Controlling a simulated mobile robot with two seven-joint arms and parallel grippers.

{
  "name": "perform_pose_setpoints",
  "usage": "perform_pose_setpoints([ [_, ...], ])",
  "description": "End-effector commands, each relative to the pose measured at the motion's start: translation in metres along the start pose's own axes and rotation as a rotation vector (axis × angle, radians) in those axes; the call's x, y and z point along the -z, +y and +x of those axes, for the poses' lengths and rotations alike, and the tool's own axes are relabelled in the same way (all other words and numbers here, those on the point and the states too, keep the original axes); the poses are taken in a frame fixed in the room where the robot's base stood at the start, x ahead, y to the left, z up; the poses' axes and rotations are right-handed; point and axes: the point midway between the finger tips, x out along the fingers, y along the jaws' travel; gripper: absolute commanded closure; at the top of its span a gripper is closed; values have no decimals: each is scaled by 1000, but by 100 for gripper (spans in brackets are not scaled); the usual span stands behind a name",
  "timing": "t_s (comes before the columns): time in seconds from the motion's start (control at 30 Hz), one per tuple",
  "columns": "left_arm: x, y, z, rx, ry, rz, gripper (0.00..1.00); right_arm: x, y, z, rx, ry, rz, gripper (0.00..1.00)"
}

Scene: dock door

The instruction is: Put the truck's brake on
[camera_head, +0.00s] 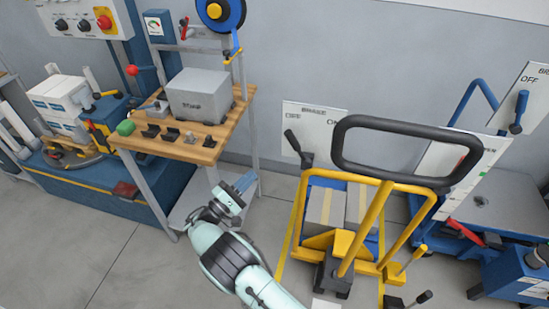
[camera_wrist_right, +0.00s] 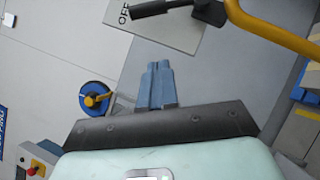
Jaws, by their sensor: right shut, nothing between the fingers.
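The yellow truck (camera_head: 375,205) with a black loop handle (camera_head: 405,125) stands right of centre in the head view. Its white brake plate (camera_head: 322,118) reads BRAKE, OFF and ON. A black brake lever (camera_head: 293,142) points up toward the OFF side. In the right wrist view the lever (camera_wrist_right: 160,7) crosses the top, in front of the plate (camera_wrist_right: 150,30) with its OFF mark. My right gripper (camera_head: 246,180) is shut and empty, left of the truck and below the lever, apart from both. Its blue fingers (camera_wrist_right: 157,68) point toward the plate. My left gripper is not in view.
A wooden-topped bench (camera_head: 190,150) with a grey box (camera_head: 199,95) stands at left. A blue cart (camera_head: 80,180) is beside it. At right is another brake plate (camera_head: 530,82) marked OFF, near a blue frame and grey table (camera_head: 500,212). Cartons (camera_head: 325,207) sit on the truck.

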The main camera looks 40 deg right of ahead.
Motion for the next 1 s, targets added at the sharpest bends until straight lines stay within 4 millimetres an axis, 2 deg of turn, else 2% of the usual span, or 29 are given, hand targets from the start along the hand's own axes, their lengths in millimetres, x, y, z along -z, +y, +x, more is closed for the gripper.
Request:
perform_pose_setpoints([
  [0.27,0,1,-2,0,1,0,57,-1,2,1,2,0,0,100],
  [0.43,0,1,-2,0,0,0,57,-1,1,14,4,-3,0,100],
  [0.57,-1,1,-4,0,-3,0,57,-2,1,36,4,-4,-1,100],
  [0.87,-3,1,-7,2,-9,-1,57,-1,1,100,3,-3,0,100],
  [1.0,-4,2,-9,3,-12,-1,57,-16,2,116,4,-1,-2,100],
])
